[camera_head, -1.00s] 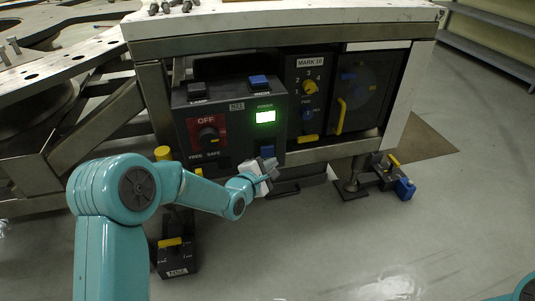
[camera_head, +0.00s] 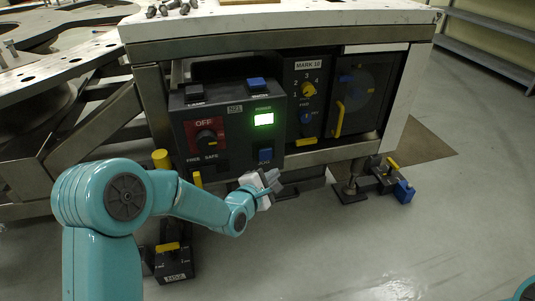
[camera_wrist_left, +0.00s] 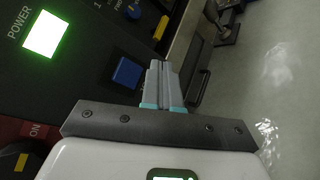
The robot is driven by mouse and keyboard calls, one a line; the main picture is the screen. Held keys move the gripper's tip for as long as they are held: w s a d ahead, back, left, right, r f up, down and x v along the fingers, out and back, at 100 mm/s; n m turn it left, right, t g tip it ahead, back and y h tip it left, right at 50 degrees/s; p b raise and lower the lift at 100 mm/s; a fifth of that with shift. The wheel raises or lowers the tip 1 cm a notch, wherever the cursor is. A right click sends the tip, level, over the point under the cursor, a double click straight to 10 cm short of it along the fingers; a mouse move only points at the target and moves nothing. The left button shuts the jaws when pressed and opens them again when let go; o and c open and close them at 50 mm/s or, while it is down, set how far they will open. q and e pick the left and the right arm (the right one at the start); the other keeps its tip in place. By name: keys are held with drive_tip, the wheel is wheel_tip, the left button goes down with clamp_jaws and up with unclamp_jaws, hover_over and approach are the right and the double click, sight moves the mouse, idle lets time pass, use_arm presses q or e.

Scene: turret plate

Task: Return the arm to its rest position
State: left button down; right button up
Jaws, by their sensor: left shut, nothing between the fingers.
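My left arm (camera_head: 190,204) comes in from the lower left in the head view, teal, with its forearm stretched to the right. My left gripper (camera_head: 272,178) is in front of the lower right corner of the black control box (camera_head: 222,150). In the left wrist view the two grey fingers (camera_wrist_left: 163,85) lie together, shut, with nothing between them. They are beside the blue button (camera_wrist_left: 127,72) on the box; I cannot tell the gap to the panel. That blue button shows in the head view (camera_head: 265,155) just above the gripper. My right gripper is not in view.
The box has a lit green power display (camera_head: 263,119) and a red-backed OFF knob (camera_head: 207,137). A MARK 10 panel (camera_head: 306,100) and a yellow handle (camera_head: 339,119) stand to its right. Black floor blocks with yellow levers sit below (camera_head: 174,262) and right (camera_head: 392,178). Open floor lies in front.

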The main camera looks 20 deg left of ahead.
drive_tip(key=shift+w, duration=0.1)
use_arm(q)
drive_tip(key=s+d+f+m+g, duration=0.15)
drive_tip(key=s+f+g, duration=0.25)
drive_tip(key=s+f, duration=0.5)
drive_tip(key=s+f+m+g, duration=0.3)
drive_tip(key=s+f, duration=0.3)
drive_tip(key=f, duration=0.7)
drive_tip(key=s+d+f+m+g, duration=0.1)
drive_tip(key=s+f+m+g, duration=0.1)
drive_tip(key=s+m, duration=0.35)
drive_tip(key=s+d+f+m+g+h, duration=0.1)
drive_tip(key=s+m+g, duration=0.25)
drive_tip(key=s, duration=0.25)
drive_tip(key=s+d+f+m+g, duration=0.2)
drive_tip(key=s+m, duration=0.3)
drive_tip(key=s, duration=0.1)
wheel_tip(320, 180, up, 34)
drive_tip(key=s+m+p, duration=0.1)
drive_tip(key=m+p, duration=0.1)
drive_tip(key=p, duration=3.2)
drive_tip(key=shift+s+d+p, duration=0.35)
drive_tip(key=shift+d, duration=0.1)
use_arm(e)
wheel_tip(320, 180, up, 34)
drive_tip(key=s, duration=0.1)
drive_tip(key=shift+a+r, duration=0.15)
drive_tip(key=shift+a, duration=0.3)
